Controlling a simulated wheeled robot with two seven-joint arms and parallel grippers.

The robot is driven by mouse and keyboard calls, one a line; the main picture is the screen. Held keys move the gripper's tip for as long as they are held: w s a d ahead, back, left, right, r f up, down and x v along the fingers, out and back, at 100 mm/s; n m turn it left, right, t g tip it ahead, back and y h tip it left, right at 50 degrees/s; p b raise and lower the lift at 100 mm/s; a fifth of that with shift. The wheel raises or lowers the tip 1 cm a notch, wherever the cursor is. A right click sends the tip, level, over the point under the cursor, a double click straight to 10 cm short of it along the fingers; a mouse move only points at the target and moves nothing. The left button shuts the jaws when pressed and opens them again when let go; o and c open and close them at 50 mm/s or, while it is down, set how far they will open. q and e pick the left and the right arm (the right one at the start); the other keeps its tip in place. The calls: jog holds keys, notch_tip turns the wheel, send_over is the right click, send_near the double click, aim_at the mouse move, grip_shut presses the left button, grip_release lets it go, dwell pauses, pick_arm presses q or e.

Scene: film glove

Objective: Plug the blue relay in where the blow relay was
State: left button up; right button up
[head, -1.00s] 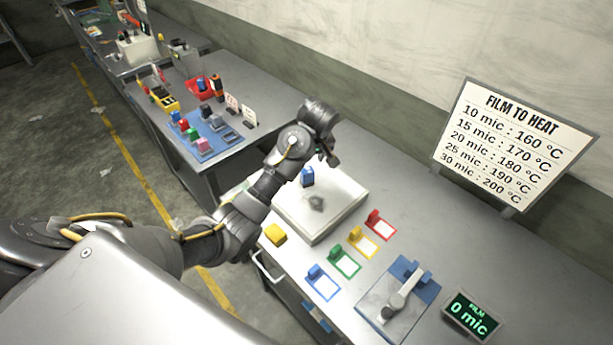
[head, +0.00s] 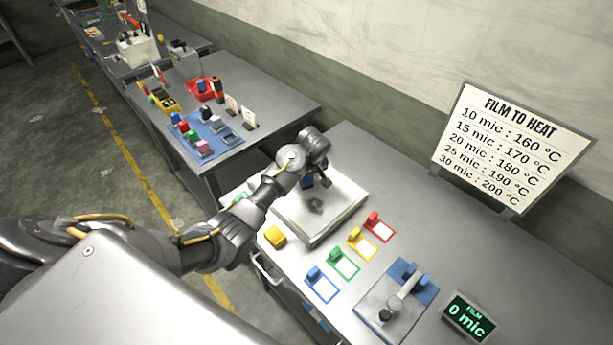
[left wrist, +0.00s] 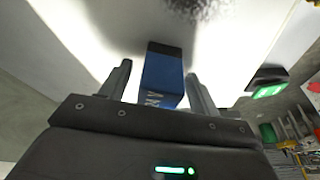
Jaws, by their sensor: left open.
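A blue block (head: 307,182), which looks like the blue relay, stands on the white platform (head: 335,232) at the near part of the bench. In the left wrist view the blue relay (left wrist: 162,78) has a dark end and pale lettering, and it lies between the two fingers. My left gripper (head: 318,180) is open around it, with a gap visible on both sides; it also shows in the left wrist view (left wrist: 158,84). I cannot tell which place the blow relay was in. My right gripper is not in view.
A yellow block (head: 275,236) lies beside the platform. Blue, green, yellow and red tabs with white cards (head: 343,263) line the bench. A lever device (head: 398,300) and a film display (head: 470,315) stand at the right. A second bench (head: 270,105) holds a blue mat with several blocks.

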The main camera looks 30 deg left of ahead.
pick_arm(q)
jog(key=shift+c, duration=0.3)
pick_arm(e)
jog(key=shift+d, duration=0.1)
pick_arm(q)
jog(key=c, duration=1.1)
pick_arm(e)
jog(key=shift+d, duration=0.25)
